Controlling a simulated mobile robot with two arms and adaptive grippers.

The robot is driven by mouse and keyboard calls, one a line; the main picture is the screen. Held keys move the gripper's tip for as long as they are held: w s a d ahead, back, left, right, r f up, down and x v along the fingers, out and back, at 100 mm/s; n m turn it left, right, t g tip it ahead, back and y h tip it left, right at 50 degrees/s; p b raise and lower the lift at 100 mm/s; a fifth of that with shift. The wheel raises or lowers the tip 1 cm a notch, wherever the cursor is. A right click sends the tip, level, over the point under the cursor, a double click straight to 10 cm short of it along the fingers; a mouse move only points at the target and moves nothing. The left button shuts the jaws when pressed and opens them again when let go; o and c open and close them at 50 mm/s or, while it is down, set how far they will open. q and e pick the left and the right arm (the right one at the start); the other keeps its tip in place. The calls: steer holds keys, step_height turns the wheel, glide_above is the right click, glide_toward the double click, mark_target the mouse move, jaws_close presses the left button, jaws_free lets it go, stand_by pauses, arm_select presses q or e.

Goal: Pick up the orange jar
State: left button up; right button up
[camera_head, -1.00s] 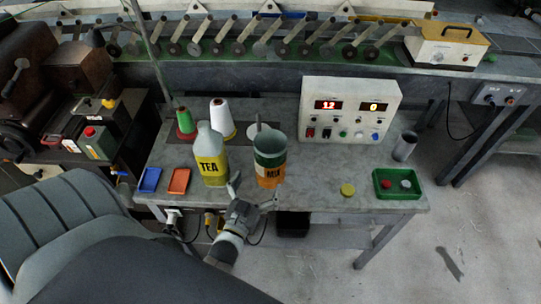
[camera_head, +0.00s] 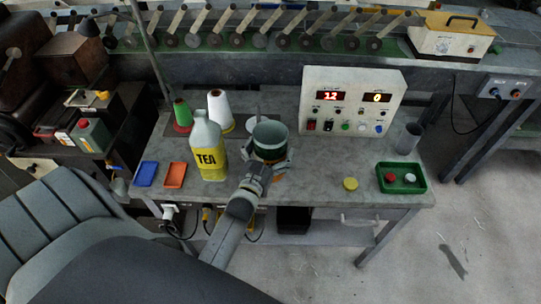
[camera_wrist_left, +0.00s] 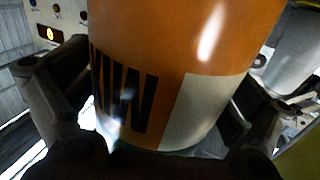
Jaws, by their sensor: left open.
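The orange jar (camera_head: 270,138) stands upright near the front edge of the table. Its upper part is dark green in the head view, and my gripper hides most of the orange below. In the left wrist view the jar (camera_wrist_left: 195,45) fills the middle, orange with dark letters and a pale label patch. My left gripper (camera_head: 267,163) is open, with one finger on each side of the jar. Whether either finger touches it cannot be told. My right gripper is not in view.
A yellow-labelled TEA jug (camera_head: 209,160) stands close left of the jar. Blue (camera_head: 147,174) and orange (camera_head: 175,175) trays lie further left. A control box (camera_head: 350,98) stands behind right. A yellow lid (camera_head: 351,184) and green tray (camera_head: 402,188) lie right, with bare tabletop between.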

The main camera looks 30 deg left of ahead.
mark_target(275, 132)
arm_select(q)
steer(key=shift+s, duration=0.15)
steer(key=shift+c, duration=0.9)
steer(key=c, duration=0.9)
steer(key=shift+r, duration=0.15)
steer(key=shift+r, duration=1.35)
steer(key=shift+s+r, duration=0.15)
steer(key=shift+r, duration=0.15)
steer(key=shift+s+a+r+b, duration=0.15)
steer(key=shift+s+r+b, duration=0.25)
steer(key=shift+s+r, duration=1.55)
steer(key=shift+s+a+r+b, duration=0.15)
steer(key=shift+s+r+b, duration=0.2)
steer(key=shift+s+r, duration=1.55)
steer(key=shift+s+a+r+b, duration=0.15)
steer(key=shift+s+r+b, duration=0.5)
steer(key=shift+s, duration=2.25)
steer(key=shift+r, duration=0.25)
